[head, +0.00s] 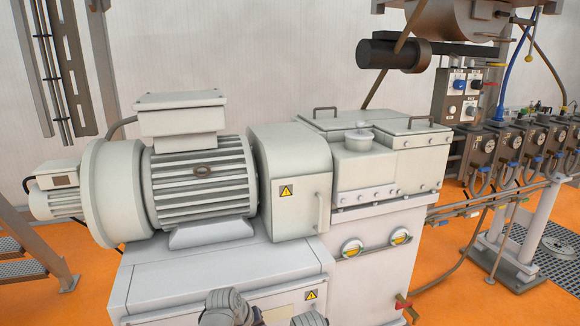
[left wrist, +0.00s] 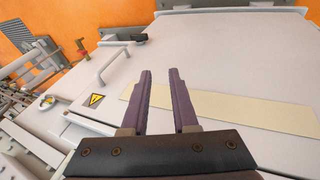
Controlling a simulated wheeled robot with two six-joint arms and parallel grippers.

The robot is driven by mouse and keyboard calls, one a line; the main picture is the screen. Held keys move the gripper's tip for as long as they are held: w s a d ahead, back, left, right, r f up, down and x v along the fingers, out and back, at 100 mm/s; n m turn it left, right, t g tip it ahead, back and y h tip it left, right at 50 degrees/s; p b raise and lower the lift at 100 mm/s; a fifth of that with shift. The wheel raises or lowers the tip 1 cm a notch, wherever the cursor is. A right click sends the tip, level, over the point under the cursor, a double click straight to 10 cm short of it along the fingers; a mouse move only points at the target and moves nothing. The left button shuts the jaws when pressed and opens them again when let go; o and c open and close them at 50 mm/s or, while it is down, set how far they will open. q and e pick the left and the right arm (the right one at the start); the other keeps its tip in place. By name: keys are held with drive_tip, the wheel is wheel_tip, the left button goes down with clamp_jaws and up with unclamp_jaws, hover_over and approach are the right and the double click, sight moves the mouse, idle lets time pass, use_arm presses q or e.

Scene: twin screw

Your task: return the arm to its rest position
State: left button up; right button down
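My left gripper (left wrist: 160,72) shows in the left wrist view. Its two dark purple fingers are apart with nothing held between them. They lie in front of a white machine panel with a pale yellow strip (left wrist: 240,112), a handle (left wrist: 113,66) and a yellow warning label (left wrist: 95,99). I cannot tell the distance to the panel. In the head view, grey rounded parts show at the bottom edge, probably mine, but no gripper fingers can be made out there. My right gripper is not seen in either view.
In the head view a large grey motor (head: 200,181) and a white gear housing (head: 290,179) stand on the machine base. A lidded block (head: 370,170) is on the right, with valves and pipes beyond. Metal steps (head: 22,245) stand left. Orange floor shows around.

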use_arm(q)
drive_tip(key=s+a+f+m+g+y, duration=0.2)
drive_tip(key=s+a+m+g+y, duration=0.1)
drive_tip(key=s+a, duration=0.55)
drive_tip(key=s+d+r+m+g+y+p, duration=0.1)
drive_tip(key=s+d+r+m+p, duration=0.3)
drive_tip(key=d+r+p, duration=0.6)
drive_tip(key=shift+s+d+r+y, duration=0.15)
drive_tip(key=shift+s+d+y, duration=0.2)
drive_tip(key=shift+s, duration=0.5)
